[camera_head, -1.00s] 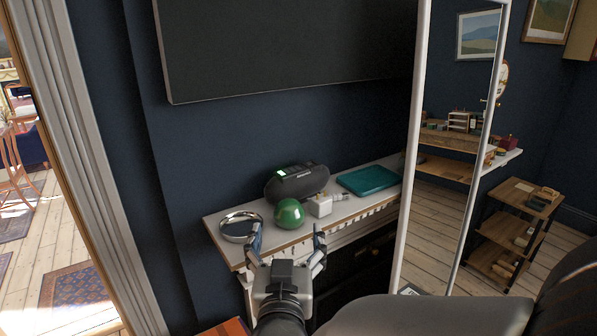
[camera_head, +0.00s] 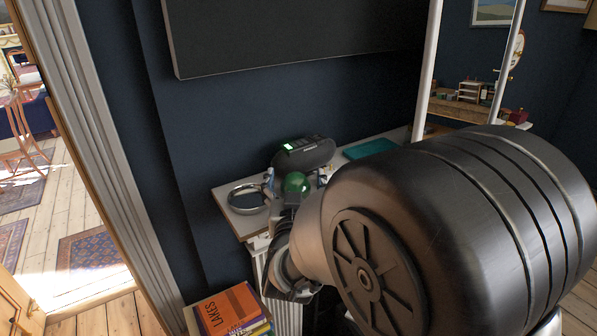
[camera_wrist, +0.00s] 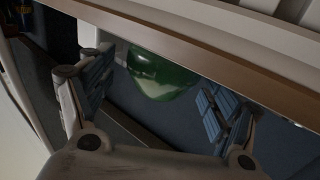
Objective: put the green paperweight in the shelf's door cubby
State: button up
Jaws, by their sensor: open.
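The green paperweight (camera_head: 297,183) is a glossy ball on the white mantel shelf (camera_head: 226,207). My gripper (camera_head: 296,181) is open, with a finger on either side of the ball in the head view. In the wrist view the paperweight (camera_wrist: 160,75) shows between the blue-padded fingers, partly hidden by the shelf's brown edge (camera_wrist: 180,50). The gap between my gripper (camera_wrist: 155,100) and the ball is hard to judge; I see no grip on it. I cannot make out a door cubby in either view.
A round silver-rimmed dish (camera_head: 247,197) lies left of the ball. A black clock radio (camera_head: 304,153) stands behind it, and a teal tray (camera_head: 369,149) lies to the right. Books (camera_head: 230,308) are stacked below at the front. My arm hides much of the right side.

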jog(key=shift+w, duration=0.3)
jog(key=shift+c, duration=0.2)
